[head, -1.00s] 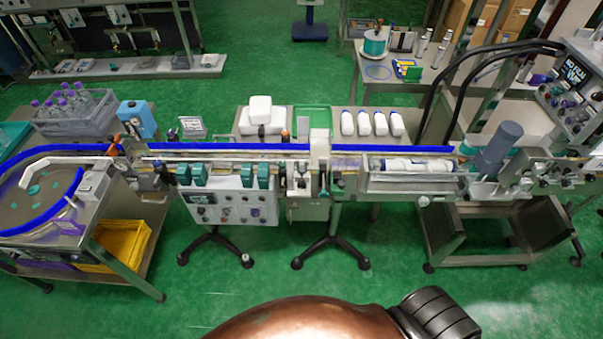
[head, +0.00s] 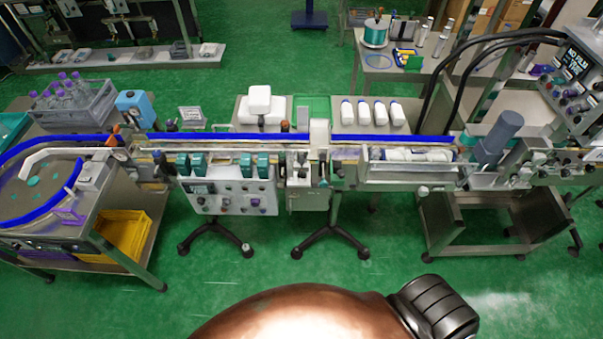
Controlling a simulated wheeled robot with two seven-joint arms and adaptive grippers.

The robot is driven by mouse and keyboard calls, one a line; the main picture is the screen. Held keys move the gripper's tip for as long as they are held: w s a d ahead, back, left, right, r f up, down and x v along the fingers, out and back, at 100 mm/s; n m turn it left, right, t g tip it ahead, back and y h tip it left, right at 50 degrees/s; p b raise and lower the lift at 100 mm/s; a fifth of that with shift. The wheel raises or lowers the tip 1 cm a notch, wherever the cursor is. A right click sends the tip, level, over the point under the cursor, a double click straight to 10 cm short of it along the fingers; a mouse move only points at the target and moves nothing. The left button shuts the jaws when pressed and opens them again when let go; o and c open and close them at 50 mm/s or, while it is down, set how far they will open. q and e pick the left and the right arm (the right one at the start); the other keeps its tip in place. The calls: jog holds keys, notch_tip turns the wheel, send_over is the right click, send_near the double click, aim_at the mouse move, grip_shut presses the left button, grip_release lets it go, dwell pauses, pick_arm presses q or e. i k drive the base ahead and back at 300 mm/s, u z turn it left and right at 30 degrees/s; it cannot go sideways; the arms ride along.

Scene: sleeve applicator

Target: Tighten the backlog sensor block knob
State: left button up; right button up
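The conveyor line (head: 370,138) with its blue rails runs across the middle of the head view. Small sensor-like parts and brackets stand along it, one with an orange top at the left (head: 116,130) and one at the centre (head: 285,127). Several teal blocks (head: 197,164) are mounted on the near side, above a white control panel (head: 232,198) with knobs. Which part is the backlog sensor block, and its knob, is too small to tell. Neither of my grippers is in view.
A round infeed table (head: 35,205) with a yellow bin (head: 122,237) below stands at left. A crate of bottles (head: 72,105) is behind it. Stand feet (head: 330,238) spread over the green floor, which is open before the line.

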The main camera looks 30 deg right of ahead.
aim_at(302, 175)
jog(key=k, duration=1.2)
jog(key=z, duration=1)
jog(key=i, duration=1.35)
